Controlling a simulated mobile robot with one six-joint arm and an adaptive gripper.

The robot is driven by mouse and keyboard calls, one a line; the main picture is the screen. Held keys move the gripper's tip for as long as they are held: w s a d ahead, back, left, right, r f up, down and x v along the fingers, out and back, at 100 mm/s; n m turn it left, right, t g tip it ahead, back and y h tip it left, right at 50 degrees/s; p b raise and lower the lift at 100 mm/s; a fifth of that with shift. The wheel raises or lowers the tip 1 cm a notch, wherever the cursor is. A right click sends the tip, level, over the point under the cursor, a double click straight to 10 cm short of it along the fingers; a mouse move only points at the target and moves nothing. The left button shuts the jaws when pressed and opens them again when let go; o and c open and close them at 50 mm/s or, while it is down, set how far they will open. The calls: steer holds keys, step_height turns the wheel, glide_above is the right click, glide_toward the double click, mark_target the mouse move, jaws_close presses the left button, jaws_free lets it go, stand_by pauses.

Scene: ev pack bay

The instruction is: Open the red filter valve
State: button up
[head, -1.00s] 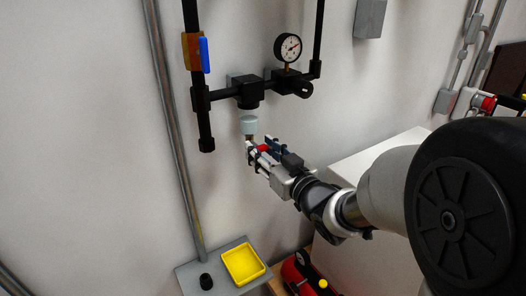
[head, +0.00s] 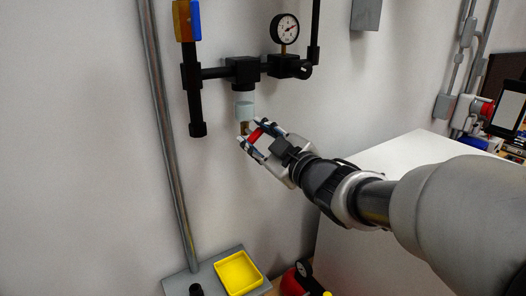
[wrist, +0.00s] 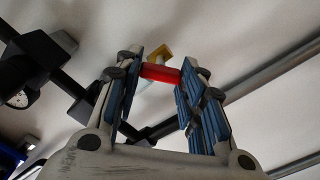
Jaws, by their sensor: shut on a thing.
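The red filter valve (head: 254,137) is a small red handle on a brass fitting (head: 244,128) under the pale blue filter bowl (head: 244,108). My gripper (head: 250,136) reaches it from the lower right in the head view. In the wrist view the red handle (wrist: 160,73) spans between the blue-padded fingers of my gripper (wrist: 160,74), which are shut on its two ends. The brass fitting (wrist: 158,52) shows just beyond it. The handle's exact angle against the fitting is hard to tell.
Black pipes (head: 216,72) with a pressure gauge (head: 285,29) run above the bowl. A blue-handled valve (head: 195,20) is at upper left. A grey conduit (head: 168,130) stands at left. A yellow tray (head: 238,272) lies below on a grey shelf. A white box (head: 370,215) stands under my arm.

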steer(key=n+b, duration=0.5)
steer(key=shift+f+n, duration=0.2)
steer(key=shift+n, duration=0.1)
steer(key=shift+c, duration=0.2)
steer(key=shift+n+b, duration=2.05)
steer(key=shift+n, duration=0.25)
steer(key=shift+r, duration=0.1)
steer(key=o, duration=1.1)
steer(key=shift+s, duration=0.1)
steer(key=v, duration=1.2)
